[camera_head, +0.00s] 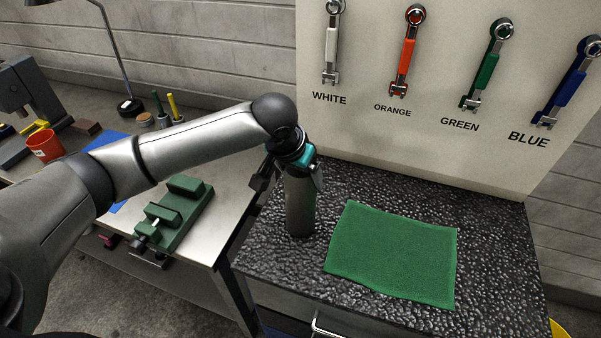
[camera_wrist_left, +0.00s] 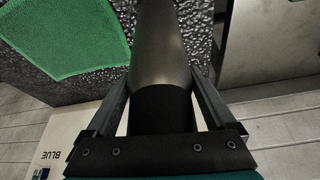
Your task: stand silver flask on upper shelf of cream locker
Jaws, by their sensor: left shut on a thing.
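The silver flask (camera_head: 299,206) stands upright on the black bumpy-topped bench (camera_head: 330,293), just left of the green cloth. My left gripper (camera_head: 296,168) comes down on it from above and is shut around its upper part. In the left wrist view the flask (camera_wrist_left: 160,58) runs between the two fingers of my left gripper (camera_wrist_left: 162,108), with its dark section between them. The flask's top is hidden by the gripper in the head view. The cream locker cannot be made out in either view. My right gripper is not in view.
A green cloth (camera_head: 394,254) lies flat on the bench. Behind it a pale board (camera_head: 430,150) holds white, orange, green and blue wrenches. At left, a metal-topped table bears a green vise (camera_head: 174,214), a red cup (camera_head: 43,145) and a lamp (camera_head: 130,105).

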